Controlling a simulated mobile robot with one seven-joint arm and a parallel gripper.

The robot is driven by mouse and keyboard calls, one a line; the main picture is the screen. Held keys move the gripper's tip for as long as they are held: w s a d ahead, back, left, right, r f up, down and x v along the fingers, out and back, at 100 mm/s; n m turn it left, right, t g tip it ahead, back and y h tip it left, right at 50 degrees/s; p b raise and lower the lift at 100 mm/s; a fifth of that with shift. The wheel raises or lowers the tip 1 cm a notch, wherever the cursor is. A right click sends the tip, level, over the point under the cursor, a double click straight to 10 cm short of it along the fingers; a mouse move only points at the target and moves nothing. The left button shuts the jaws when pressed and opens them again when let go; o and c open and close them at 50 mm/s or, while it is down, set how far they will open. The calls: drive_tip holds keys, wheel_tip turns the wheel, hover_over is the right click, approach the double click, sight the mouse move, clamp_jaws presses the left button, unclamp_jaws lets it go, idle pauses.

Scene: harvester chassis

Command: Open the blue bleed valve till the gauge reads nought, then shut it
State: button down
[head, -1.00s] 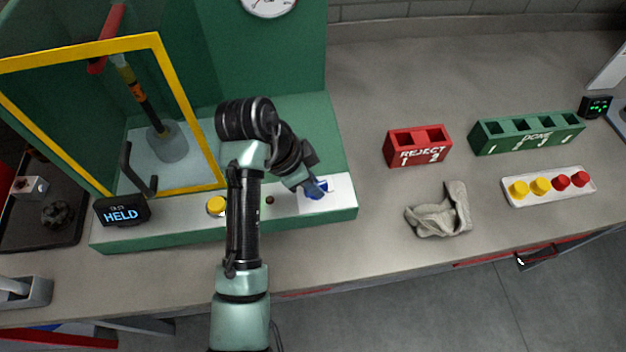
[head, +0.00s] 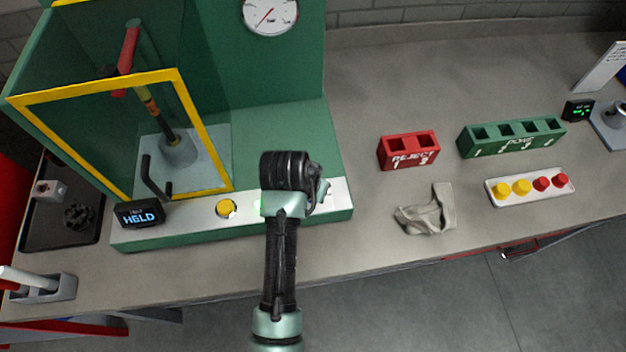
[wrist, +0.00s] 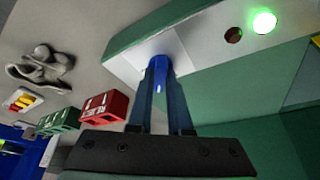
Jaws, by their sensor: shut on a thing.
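The blue bleed valve (wrist: 158,62) stands on a pale plate at the end of the panel. In the wrist view my gripper (wrist: 160,72) is shut on its handle, with a finger on each side. In the head view my own arm hides the valve and the fingers. The round white gauge (head: 271,14) is on the green back wall. Its red needle points to the lower left; the figures are too small to read surely.
A green lamp (wrist: 264,22) glows beside a dark red one (wrist: 233,36). A yellow button (head: 226,207) and a display reading HELD (head: 139,214) are left of my arm. A red reject rack (head: 408,152) and grey cloth (head: 427,211) lie right.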

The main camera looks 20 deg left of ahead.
drive_tip(key=n+p, duration=0.1)
drive_tip(key=n+y+p, duration=0.1)
drive_tip(key=n, duration=0.1)
drive_tip(key=shift+d+r, duration=0.15)
drive_tip(key=shift+r, duration=0.05)
drive_tip(key=shift+w+f+n+g+y+p, duration=0.15)
drive_tip(key=shift+n+y+p, duration=0.25)
drive_tip(key=shift+n, duration=0.6)
drive_tip(key=shift+s+r+n+g+y+p, duration=0.15)
drive_tip(key=shift+n+y+p, duration=0.2)
drive_tip(key=shift+n, duration=0.65)
drive_tip(key=shift+w+f, duration=0.1)
drive_tip(key=shift+f, duration=0.05)
drive_tip(key=c, duration=0.8)
unclamp_jaws()
drive_tip(key=shift+c, duration=0.2)
drive_tip(key=b+v, duration=0.1)
drive_tip(key=v, duration=1.2)
drive_tip(key=shift+b, duration=0.35)
